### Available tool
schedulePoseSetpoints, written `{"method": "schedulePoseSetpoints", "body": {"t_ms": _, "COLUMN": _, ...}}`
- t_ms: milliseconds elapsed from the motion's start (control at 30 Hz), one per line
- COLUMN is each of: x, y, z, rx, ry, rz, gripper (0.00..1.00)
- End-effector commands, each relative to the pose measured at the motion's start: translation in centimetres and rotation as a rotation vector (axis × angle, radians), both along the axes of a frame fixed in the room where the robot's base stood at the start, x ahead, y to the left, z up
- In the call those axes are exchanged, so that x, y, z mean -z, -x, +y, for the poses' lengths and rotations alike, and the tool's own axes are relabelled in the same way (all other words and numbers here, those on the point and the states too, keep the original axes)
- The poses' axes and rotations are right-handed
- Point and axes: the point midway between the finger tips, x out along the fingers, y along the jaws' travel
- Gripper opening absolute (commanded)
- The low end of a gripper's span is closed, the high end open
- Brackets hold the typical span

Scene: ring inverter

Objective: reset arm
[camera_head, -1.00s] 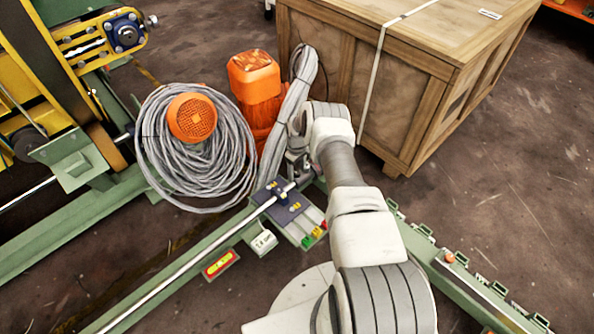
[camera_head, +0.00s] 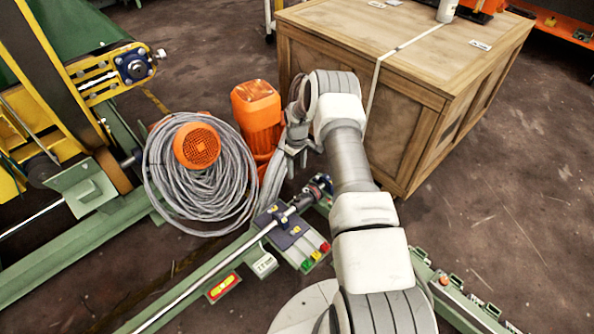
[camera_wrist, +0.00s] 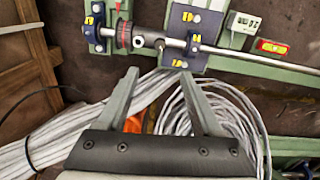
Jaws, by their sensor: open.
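My gripper (camera_head: 293,160) is at the end of my bent arm, in front of the orange motor and beside the crate. In the wrist view its two fingers (camera_wrist: 158,74) stand well apart with nothing between them. Beyond the fingertips lies a metal rod (camera_wrist: 250,58) on blue clamp blocks (camera_wrist: 186,30). A dark ring with a red part (camera_wrist: 124,36) sits near the rod's end. The rod (camera_head: 205,277) and the ring (camera_head: 318,187) also show in the head view, below and apart from my gripper.
A wooden crate (camera_head: 415,100) stands close to the right of my arm. A grey cable coil (camera_head: 215,205) and an orange motor (camera_head: 257,115) are to the left. A green rail (camera_head: 455,300) runs at the lower right. Open floor (camera_head: 510,190) lies to the right.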

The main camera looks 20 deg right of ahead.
Motion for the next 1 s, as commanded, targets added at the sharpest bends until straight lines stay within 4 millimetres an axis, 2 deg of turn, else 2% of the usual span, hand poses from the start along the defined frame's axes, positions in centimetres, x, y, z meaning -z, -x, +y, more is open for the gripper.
{"method": "schedulePoseSetpoints", "body": {"t_ms": 467, "x": 0.0, "y": 0.0, "z": 0.0, "rx": 0.0, "ry": 0.0, "rz": -0.001, "gripper": 0.67}}
{"method": "schedulePoseSetpoints", "body": {"t_ms": 567, "x": -0.9, "y": -0.2, "z": 0.1, "rx": 0.001, "ry": 0.003, "rz": -0.006, "gripper": 0.67}}
{"method": "schedulePoseSetpoints", "body": {"t_ms": 667, "x": -3.3, "y": -0.7, "z": 0.4, "rx": 0.008, "ry": 0.008, "rz": -0.02, "gripper": 0.67}}
{"method": "schedulePoseSetpoints", "body": {"t_ms": 833, "x": -10.0, "y": -1.3, "z": 1.2, "rx": 0.029, "ry": 0.024, "rz": -0.055, "gripper": 0.67}}
{"method": "schedulePoseSetpoints", "body": {"t_ms": 1000, "x": -16.8, "y": -0.9, "z": 2.3, "rx": 0.056, "ry": 0.036, "rz": -0.091, "gripper": 0.67}}
